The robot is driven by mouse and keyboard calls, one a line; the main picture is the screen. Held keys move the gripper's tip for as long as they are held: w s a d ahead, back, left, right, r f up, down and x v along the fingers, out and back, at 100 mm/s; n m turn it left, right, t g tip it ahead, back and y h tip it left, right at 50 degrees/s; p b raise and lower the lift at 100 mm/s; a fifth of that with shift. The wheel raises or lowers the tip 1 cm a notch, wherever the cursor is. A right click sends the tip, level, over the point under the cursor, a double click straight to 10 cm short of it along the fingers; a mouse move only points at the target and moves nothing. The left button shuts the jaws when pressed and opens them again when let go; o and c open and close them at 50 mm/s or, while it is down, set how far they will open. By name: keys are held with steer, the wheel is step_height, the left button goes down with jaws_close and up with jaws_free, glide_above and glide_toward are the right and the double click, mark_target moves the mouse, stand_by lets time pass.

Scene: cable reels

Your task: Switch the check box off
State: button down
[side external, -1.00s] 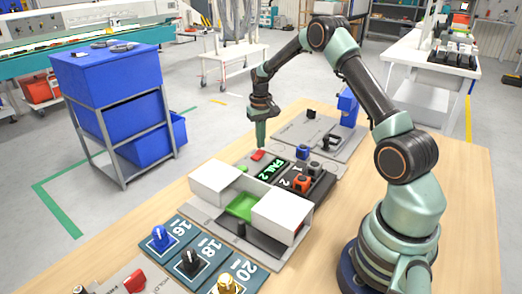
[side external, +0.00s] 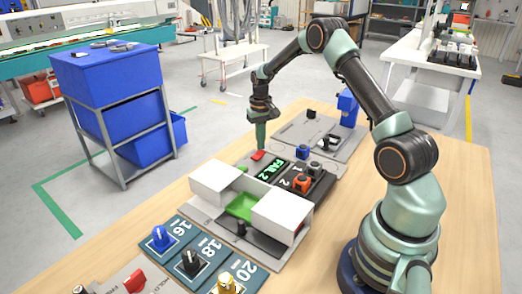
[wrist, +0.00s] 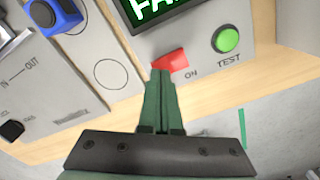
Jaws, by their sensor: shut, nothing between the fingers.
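My gripper (side external: 260,147) is shut and empty, pointing down. In the wrist view its fingertips (wrist: 162,75) are at the near edge of the red switch and cover part of it; I cannot tell whether they touch.
A blue knob (side external: 302,152) and an orange one (side external: 302,182) stand nearby. A grey plate (side external: 320,135) lies behind. Numbered blue plates (side external: 205,250) with connectors lie in front. Bare table lies to the right.

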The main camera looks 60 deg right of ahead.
steer(key=shift+f, duration=0.25)
steer(key=shift+f, duration=0.4)
steer(key=shift+r, duration=3.55)
